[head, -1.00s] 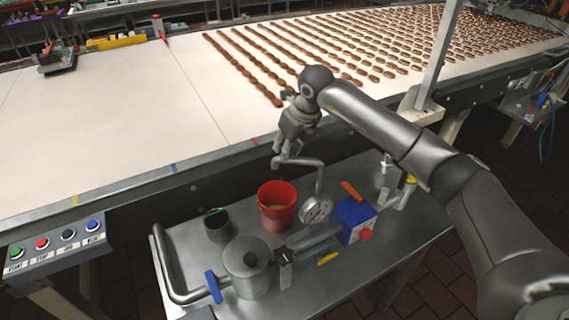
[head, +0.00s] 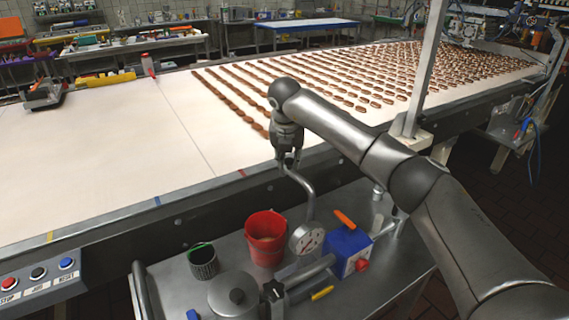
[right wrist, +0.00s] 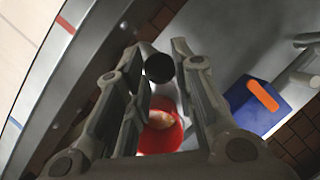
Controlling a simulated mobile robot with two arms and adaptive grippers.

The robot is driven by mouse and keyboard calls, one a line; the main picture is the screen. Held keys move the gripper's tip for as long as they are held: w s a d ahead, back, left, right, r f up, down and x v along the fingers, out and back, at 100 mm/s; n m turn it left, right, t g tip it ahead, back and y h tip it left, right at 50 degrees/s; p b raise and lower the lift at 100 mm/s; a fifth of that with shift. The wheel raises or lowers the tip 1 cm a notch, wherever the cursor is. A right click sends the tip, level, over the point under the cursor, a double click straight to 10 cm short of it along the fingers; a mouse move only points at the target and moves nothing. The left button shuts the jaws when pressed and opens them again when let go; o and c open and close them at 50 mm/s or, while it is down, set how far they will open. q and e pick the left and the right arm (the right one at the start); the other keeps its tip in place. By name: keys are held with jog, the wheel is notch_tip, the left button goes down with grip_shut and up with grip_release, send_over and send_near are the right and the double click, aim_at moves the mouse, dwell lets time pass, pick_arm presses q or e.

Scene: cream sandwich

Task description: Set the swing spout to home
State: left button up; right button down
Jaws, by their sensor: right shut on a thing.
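The swing spout (head: 308,190) is a bent grey metal pipe. It rises behind a round pressure gauge (head: 306,238) and bends back toward the conveyor's front edge. My right gripper (head: 287,164) is shut on the free end of the spout, above the cart. In the right wrist view, a dark round pipe end (right wrist: 158,68) sits between the fingers of my right gripper (right wrist: 160,50). The spout's lower joint is partly hidden by the gauge. No mark for the home position can be made out. My left gripper is not in view.
A steel cart (head: 385,262) holds a red bucket (head: 266,250), a dark cup (head: 203,264), a lidded pot (head: 235,300) and a blue box (head: 348,250) with an orange handle. Behind runs a white conveyor (head: 110,165) with rows of brown biscuits. A button panel (head: 38,278) stands at left.

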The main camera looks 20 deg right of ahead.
jog(key=shift+w+d+r+m, duration=0.3)
jog(key=shift+d+m, duration=0.2)
jog(key=shift+m, duration=0.1)
jog(key=shift+d, duration=0.1)
jog(key=c, duration=1.5)
grip_release()
jog(key=o, duration=0.3)
jog(key=shift+f+h, duration=0.2)
jog(key=shift+h, duration=0.1)
jog(key=v, duration=1.2)
jog(key=shift+w, duration=0.1)
